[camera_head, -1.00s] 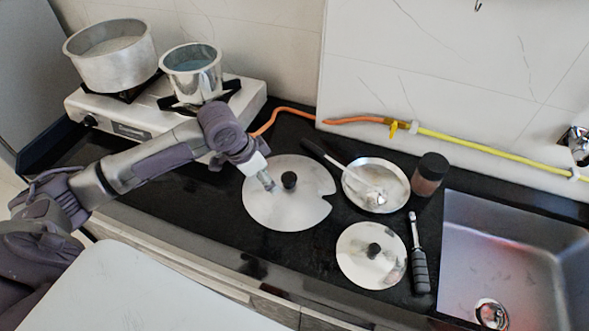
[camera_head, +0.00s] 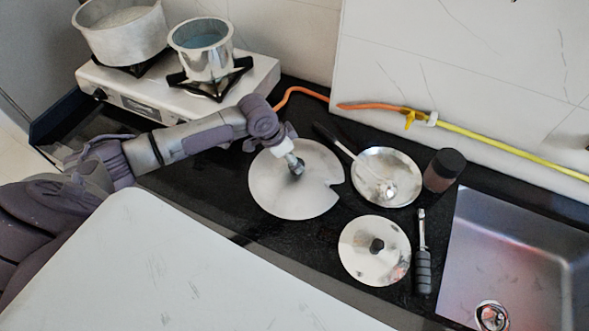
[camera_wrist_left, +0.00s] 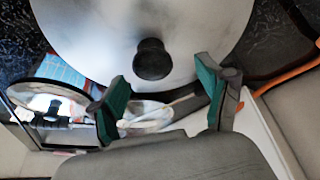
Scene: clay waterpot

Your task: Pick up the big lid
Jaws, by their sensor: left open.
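The big lid (camera_head: 297,197) is a flat round metal disc with a notch at its right edge. It lies on the black counter between the stove and the pan. Its dark knob is mostly covered by my left gripper (camera_head: 296,166) in the head view. In the left wrist view the big lid (camera_wrist_left: 100,40) fills the top, and its black knob (camera_wrist_left: 152,60) stands just beyond the fingertips. My left gripper (camera_wrist_left: 165,98) is open, its two green-padded fingers apart, with the knob lying between their lines. I cannot tell whether the fingers touch anything. My right gripper is not in view.
A smaller lid (camera_head: 362,262) lies in front, beside a black-handled tool (camera_head: 422,265). A pan (camera_head: 395,165) with a spoon and a dark jar (camera_head: 443,170) stand to the right. The sink (camera_head: 510,240) is far right. Two pots stand on the stove (camera_head: 135,103).

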